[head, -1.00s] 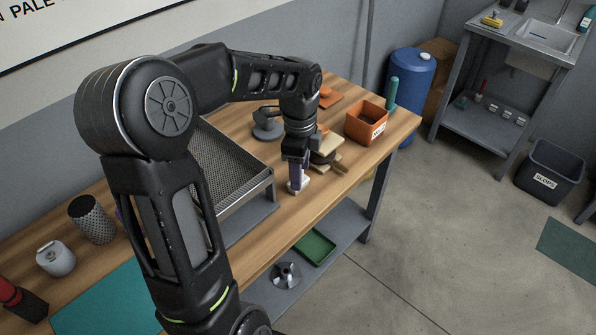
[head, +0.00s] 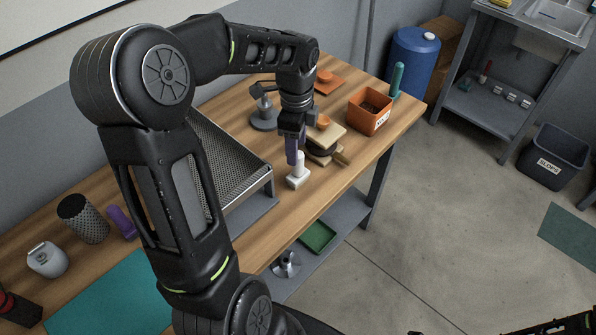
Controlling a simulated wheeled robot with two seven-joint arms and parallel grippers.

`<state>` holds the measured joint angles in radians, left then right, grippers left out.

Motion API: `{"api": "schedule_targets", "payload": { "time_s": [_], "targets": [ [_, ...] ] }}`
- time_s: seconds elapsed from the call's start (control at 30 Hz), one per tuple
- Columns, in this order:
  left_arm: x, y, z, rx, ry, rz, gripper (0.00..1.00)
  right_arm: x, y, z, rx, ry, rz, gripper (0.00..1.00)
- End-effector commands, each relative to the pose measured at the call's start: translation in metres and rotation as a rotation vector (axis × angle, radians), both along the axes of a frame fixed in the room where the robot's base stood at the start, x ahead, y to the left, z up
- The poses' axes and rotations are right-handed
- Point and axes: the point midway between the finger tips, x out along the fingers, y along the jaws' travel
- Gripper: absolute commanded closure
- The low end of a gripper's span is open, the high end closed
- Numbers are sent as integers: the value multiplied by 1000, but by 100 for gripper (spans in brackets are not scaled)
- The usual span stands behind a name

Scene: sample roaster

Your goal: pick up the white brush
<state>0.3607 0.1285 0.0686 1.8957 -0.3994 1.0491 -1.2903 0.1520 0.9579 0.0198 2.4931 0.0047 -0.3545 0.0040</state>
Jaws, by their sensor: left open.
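The white brush (head: 298,177) stands on the wooden workbench, just in front of the mesh cooling tray's right end, with its white handle pointing up. My left gripper (head: 292,153) points down from above, its purple-grey fingers just behind and left of the brush handle in the picture. It is open and holds nothing. Whether a finger touches the handle cannot be told from this angle. A dark part of my right arm shows at the bottom right edge; its gripper is out of the frame.
The mesh tray (head: 232,165) is close left of the brush. A wooden block stack (head: 325,142) stands close to its right, with an orange bin (head: 369,112) beyond. A grey stand (head: 264,112) is behind. The bench's front edge is near.

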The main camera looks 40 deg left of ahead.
Motion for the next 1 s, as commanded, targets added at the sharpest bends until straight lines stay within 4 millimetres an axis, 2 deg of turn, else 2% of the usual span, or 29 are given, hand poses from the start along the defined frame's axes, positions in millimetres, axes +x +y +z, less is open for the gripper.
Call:
{"api": "schedule_targets", "payload": {
  "time_s": [0.13, 0.47, 0.57, 0.8, 1.0],
  "targets": [
    [-1, 0, -13, -1, 2, 0, 48, 0, 0, 2, -1, 0, 0, 64],
    [0, -1, -16, -1, 1, 1, 48, 0, 0, 3, -1, 1, 0, 64],
    [-1, -1, -24, -2, 3, 1, 48, -1, 0, 6, -2, 3, 0, 64],
    [0, -3, -58, -1, 4, 1, 48, -2, -1, 14, -4, 6, -1, 64],
    [1, -2, -66, 0, 0, 0, 48, -2, -1, 13, -4, 6, -1, 64]
  ]
}}
